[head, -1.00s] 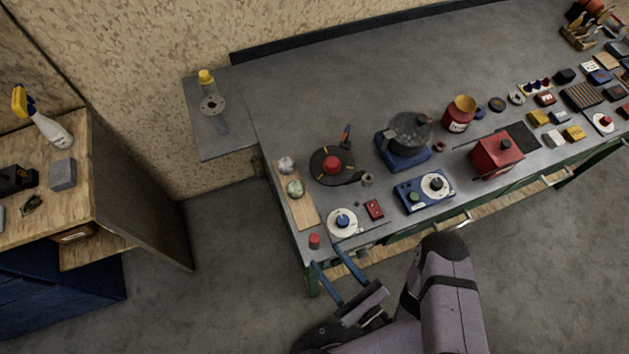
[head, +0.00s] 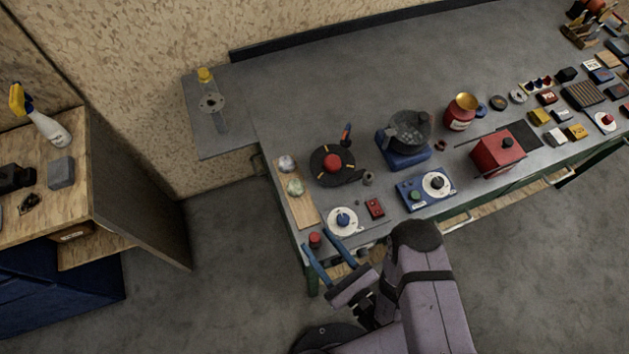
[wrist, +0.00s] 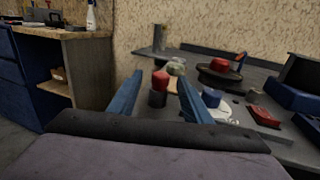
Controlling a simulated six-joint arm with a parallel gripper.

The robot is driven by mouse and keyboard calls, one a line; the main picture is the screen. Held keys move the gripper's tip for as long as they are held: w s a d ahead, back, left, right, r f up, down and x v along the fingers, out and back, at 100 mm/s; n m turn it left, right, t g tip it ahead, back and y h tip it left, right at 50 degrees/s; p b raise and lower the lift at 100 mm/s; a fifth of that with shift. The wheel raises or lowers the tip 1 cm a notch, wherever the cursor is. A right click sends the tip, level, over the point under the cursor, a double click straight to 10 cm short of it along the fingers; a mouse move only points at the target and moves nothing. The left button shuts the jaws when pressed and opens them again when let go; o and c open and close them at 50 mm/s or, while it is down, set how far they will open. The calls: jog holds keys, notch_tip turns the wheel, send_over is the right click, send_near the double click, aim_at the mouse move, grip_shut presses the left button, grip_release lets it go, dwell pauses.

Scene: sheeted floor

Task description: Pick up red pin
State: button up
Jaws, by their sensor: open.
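The red pin (head: 315,238) is a small red-topped cylinder with a dark lower part near the front left corner of the grey bench. In the wrist view the red pin (wrist: 160,81) stands upright between my blue fingers, farther out than the tips or about level with them; I cannot tell which. My gripper (head: 314,238) is open, with its two blue fingers reaching over the bench edge on either side of the pin. My gripper (wrist: 158,82) shows no visible contact with the pin.
Close by are a white disc with a blue knob (head: 343,220), a small red box (head: 375,207) and a wooden board (head: 301,207) with two round pieces. A black disc with a red knob (head: 332,162) lies behind. The bench's back is mostly clear.

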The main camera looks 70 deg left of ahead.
jog(key=shift+f+b+x, duration=0.25)
jog(key=shift+b+x, duration=0.8)
jog(key=shift+b, duration=0.95)
jog(key=shift+a+r+b, duration=0.25)
jog(key=shift+a+b, duration=0.1)
jog(key=shift+b, duration=0.35)
grip_shut()
